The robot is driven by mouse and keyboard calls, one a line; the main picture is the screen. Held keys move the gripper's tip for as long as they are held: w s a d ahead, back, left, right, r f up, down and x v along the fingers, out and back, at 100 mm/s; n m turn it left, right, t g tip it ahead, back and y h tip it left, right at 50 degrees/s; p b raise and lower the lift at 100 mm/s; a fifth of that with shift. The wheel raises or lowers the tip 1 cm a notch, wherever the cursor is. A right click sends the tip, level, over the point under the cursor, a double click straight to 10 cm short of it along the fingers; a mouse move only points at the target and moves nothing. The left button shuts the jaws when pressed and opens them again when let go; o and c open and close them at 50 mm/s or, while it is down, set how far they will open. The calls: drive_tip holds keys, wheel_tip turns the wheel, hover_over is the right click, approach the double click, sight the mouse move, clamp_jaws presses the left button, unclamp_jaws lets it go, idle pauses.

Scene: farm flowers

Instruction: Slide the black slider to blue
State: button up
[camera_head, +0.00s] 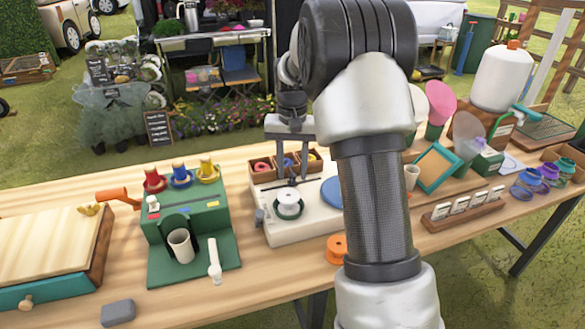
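A green stand (215,222) on the table carries red (154,181), blue (181,175) and yellow (207,170) topped parts, with small coloured marks below them. A black part (171,222) shows on its front behind a pale cup; I cannot tell if this is the black slider. My gripper (292,172) points down to the right of this stand, over a white machine (282,232) with a white spool (289,199). Its two fingers look apart, with nothing seen held. Thin dark pieces show near the fingertips, too small to identify.
Bins with red, blue and yellow items stand behind the spool. The pale cup (181,246) and a white lever (214,262) are at the green stand. A wooden press (45,240) is at left, a grey block (118,312) in front. My arm hides the table's middle right.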

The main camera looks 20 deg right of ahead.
sight(293, 174)
wheel_tip(293, 174, up, 17)
drive_tip(key=p, duration=0.4)
drive_tip(key=shift+r, duration=0.15)
